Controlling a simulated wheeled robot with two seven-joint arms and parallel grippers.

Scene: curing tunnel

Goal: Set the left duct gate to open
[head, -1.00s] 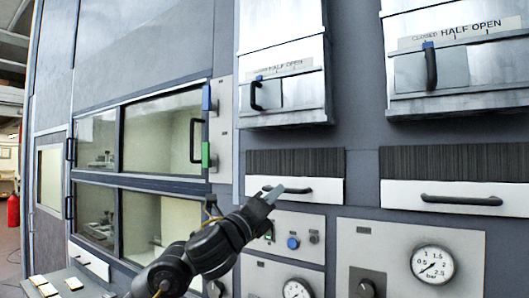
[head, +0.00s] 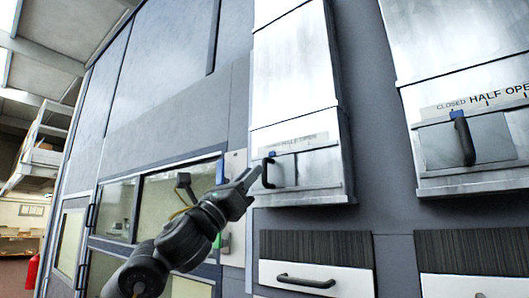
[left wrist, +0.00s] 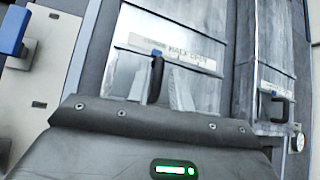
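The left duct gate (head: 318,168) is a metal plate with a black upright handle (head: 266,174) and a blue pointer (head: 272,154). Its label strip (head: 300,143) runs from closed through half to open. The pointer stands at the strip's left, closed end. My left gripper (head: 250,179) is raised just left of the handle in the head view. In the left wrist view its fingers (left wrist: 160,90) are apart, with the handle (left wrist: 156,78) showing between them. I cannot tell whether they touch it. My right gripper is not in view.
A second duct gate (head: 488,140) with a black handle stands to the right, also at its closed end. Drawers with bar handles (head: 305,282) lie below. Glazed cabinet windows (head: 160,208) are on the left. A blue handle (left wrist: 14,30) shows at the left wrist view's left edge.

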